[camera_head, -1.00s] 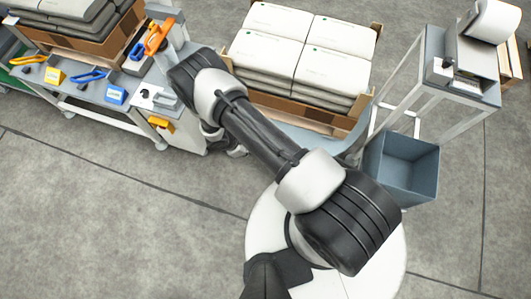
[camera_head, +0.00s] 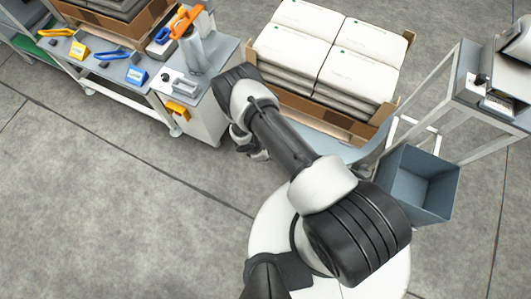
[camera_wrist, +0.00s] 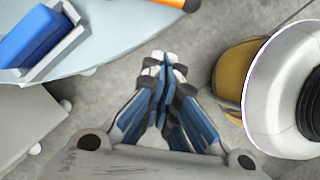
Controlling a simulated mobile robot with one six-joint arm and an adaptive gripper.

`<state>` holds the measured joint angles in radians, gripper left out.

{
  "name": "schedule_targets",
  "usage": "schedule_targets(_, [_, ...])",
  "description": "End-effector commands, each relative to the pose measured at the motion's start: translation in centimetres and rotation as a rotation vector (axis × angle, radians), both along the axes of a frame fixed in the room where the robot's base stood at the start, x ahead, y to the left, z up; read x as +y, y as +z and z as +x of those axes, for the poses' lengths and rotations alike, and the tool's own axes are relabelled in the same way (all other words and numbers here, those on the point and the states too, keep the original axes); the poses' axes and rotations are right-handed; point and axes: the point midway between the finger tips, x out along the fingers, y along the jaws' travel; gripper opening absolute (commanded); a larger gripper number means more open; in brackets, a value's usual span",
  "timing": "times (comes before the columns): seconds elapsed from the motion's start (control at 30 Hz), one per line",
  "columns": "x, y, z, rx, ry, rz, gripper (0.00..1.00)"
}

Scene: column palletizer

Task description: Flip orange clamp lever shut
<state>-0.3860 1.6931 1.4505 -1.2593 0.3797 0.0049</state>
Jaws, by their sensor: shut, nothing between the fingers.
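An orange lever-like handle (camera_head: 182,21) shows at the back right of the grey workbench (camera_head: 222,48), by an upright grey cylinder (camera_head: 194,52). Whether it stands open or shut I cannot tell. An orange bar with a dark end (camera_wrist: 172,3) is cut off by the top edge of the wrist view; it may be the same lever. My gripper (camera_wrist: 165,62) is shut and empty, over bare floor, apart from the orange bar. In the head view my arm hides most of the gripper, to the right of the bench.
Blue (camera_head: 118,54) and yellow (camera_head: 57,32) handles lie on the bench with small labelled blocks. A pallet of stacked white sacks (camera_head: 325,48) stands behind my arm. A grey bin (camera_head: 420,185) and a metal stand (camera_head: 460,95) are at right. Floor at left is clear.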

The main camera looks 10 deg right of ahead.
Motion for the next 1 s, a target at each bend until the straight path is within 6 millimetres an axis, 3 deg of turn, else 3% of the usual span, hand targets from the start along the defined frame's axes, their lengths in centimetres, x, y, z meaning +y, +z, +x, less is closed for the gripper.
schedule_targets(0.03, [-0.5,-1.5,0.0,0.001,-0.003,0.0,0.0])
schedule_targets(0.13, [-1.3,-2.9,0.0,0.001,-0.004,-0.001,0.0])
schedule_targets(0.4, [-4.5,-2.3,0.3,0.0,-0.002,0.0,0.0])
schedule_targets(1.0, [-5.0,-2.2,0.3,0.001,-0.007,0.0,0.0])
